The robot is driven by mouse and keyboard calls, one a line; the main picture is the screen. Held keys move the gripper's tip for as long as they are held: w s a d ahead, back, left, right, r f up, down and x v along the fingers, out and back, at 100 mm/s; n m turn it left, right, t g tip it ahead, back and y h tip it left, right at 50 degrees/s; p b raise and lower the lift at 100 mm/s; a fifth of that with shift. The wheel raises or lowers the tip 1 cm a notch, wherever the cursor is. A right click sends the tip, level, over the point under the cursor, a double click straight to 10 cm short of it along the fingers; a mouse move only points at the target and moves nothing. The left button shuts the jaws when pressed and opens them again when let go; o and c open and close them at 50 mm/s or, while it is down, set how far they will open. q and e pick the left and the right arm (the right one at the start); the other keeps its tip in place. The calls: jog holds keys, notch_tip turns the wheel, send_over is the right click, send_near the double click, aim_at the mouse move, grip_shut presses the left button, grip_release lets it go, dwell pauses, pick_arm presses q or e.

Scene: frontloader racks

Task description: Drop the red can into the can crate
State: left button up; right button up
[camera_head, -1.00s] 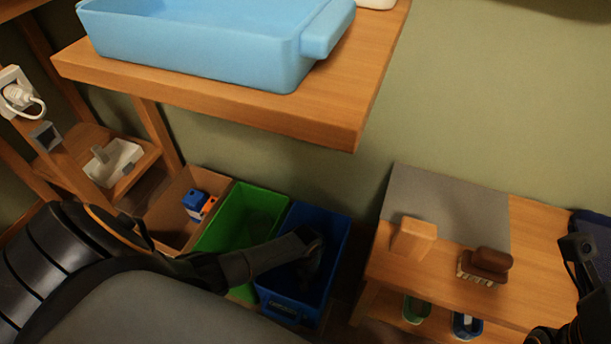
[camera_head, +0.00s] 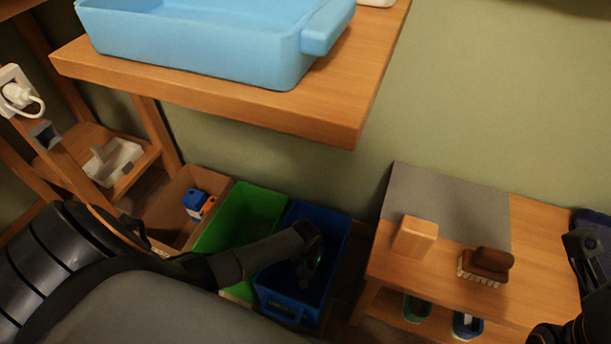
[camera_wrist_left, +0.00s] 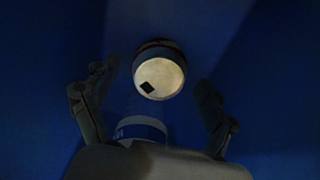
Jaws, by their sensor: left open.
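The blue crate (camera_head: 343,245) stands on the floor, right of the green one; blue surfaces fill the left wrist view. My left gripper (camera_head: 312,262) reaches down into this crate; its fingers (camera_wrist_left: 153,105) are open and apart. Between and beyond them is a can (camera_wrist_left: 160,76) seen end-on, with a pale end, a dark square mark and a dim dark-reddish rim. It is apart from both fingers. A white-and-blue can-like object (camera_wrist_left: 142,128) is partly hidden behind the gripper body. The red can's side is not clearly visible.
The green crate (camera_head: 250,205) and a cardboard box (camera_head: 165,215) stand to the left. A wooden shelf with a light-blue tub (camera_head: 200,45) overhangs behind. A low table (camera_head: 540,240) with a wooden block (camera_head: 415,236) and brush (camera_head: 487,264) is right. Part of my right arm (camera_head: 582,255) shows.

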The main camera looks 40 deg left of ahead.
pick_arm(q)
notch_tip(320, 180, up, 9)
jog(key=shift+r, duration=0.1)
dwell(0.3)
jog(key=shift+r, duration=0.1)
